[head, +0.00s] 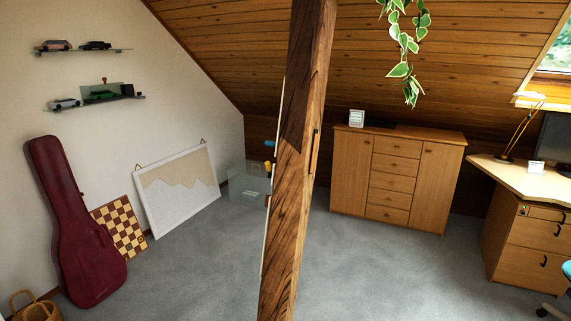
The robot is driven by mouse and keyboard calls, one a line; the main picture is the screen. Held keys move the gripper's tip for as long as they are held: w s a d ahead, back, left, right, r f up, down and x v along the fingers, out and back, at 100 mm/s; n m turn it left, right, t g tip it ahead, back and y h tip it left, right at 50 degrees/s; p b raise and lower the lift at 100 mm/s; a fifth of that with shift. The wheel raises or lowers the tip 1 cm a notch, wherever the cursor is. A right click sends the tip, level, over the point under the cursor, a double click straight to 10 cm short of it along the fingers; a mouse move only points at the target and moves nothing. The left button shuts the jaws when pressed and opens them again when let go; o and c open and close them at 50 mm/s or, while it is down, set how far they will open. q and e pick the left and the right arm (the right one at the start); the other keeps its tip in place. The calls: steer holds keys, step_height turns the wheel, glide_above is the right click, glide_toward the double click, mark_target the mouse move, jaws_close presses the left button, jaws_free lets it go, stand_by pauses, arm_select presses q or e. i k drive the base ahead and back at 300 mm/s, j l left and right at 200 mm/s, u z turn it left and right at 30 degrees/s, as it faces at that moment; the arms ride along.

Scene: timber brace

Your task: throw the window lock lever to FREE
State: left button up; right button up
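No window lock lever can be made out in the head view, and no FREE marking is readable. A window (556,57) shows partly at the upper right, cut off by the picture's edge. A slanted timber post (296,170) stands in the middle, close to me. A small blue piece (269,144) and a yellow piece (268,164) stick out at its left side; the post hides what they belong to. Neither of my grippers shows.
A wooden cabinet (397,175) stands behind the post to the right. A desk (525,178) with drawers is at the far right. A red instrument case (75,220), a chessboard (121,228) and a white framed board (178,190) lean along the left wall. Grey carpet (400,275) is clear.

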mark_target(268, 164)
steer(key=i+j+z, duration=0.55)
steer(key=j+z, duration=0.25)
steer(key=i+j, duration=0.15)
steer(key=j, duration=0.2)
steer(key=i+j+z, duration=0.1)
steer(key=j, duration=0.25)
steer(key=i+j, duration=0.2)
steer(key=j, duration=0.15)
steer(key=i+j+z, duration=0.1)
steer(key=j, duration=0.25)
steer(key=i+j, duration=0.2)
steer(key=j, duration=0.2)
steer(key=i+j+z, duration=0.1)
steer(key=j, duration=0.25)
steer(key=i+j, duration=0.15)
steer(key=j, duration=0.25)
steer(key=i+j+z, duration=0.1)
steer(key=j, duration=0.25)
steer(key=i+j, duration=0.55)
steer(key=j, duration=0.2)
